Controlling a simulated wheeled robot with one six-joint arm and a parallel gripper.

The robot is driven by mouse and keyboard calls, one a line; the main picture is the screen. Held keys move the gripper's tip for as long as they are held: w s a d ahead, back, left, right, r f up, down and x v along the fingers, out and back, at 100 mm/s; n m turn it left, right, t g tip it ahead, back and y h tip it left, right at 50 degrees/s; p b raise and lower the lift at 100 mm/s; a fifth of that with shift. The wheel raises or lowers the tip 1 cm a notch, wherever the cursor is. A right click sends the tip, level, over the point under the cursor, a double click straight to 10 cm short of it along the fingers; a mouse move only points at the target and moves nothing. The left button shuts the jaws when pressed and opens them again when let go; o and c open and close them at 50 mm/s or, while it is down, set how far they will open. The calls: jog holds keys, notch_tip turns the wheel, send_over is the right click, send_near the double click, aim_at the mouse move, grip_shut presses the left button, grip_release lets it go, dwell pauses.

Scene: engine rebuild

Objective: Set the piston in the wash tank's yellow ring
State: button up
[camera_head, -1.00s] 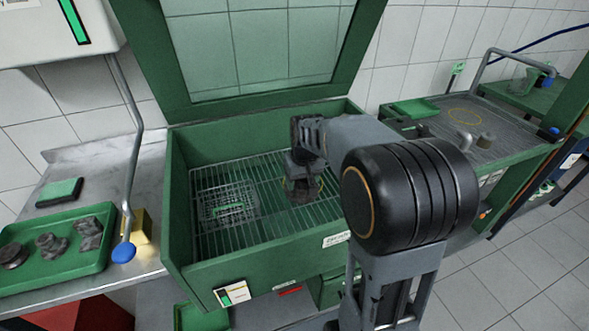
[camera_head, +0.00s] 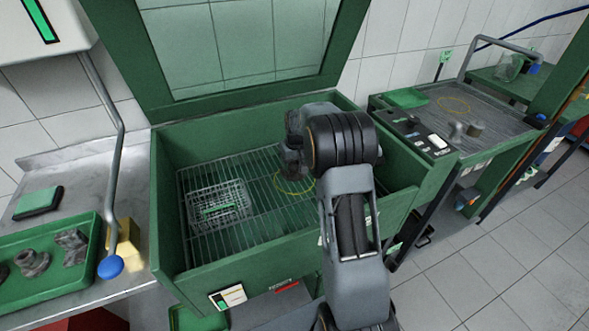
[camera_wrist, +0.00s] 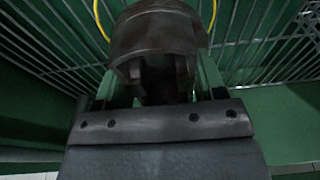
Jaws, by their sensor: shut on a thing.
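The dark, worn metal piston (camera_wrist: 160,32) is between my gripper's fingers (camera_wrist: 158,88) in the wrist view. My gripper is shut on it. The yellow ring (camera_head: 283,189) lies on the wash tank's grate, just below my gripper in the head view. In the wrist view, parts of the ring (camera_wrist: 101,18) show on both sides beyond the piston, which hides the rest. The wash tank (camera_head: 252,257) is green with its lid raised. In the head view my arm covers part of the gripper, and I cannot clearly tell the piston from it there.
A wire basket (camera_head: 217,205) sits on the grate left of the ring. The tank walls stand around the grate. A green tray (camera_head: 62,284) with dark parts and a lever with a blue knob (camera_head: 110,267) are at left. Another bench (camera_head: 415,105) stands at right.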

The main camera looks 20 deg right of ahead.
aim_at(295, 166)
jog(key=shift+w+d+f, duration=0.3)
jog(key=shift+w+f, duration=0.2)
jog(key=shift+f, duration=1.55)
jog(key=shift+f, duration=0.15)
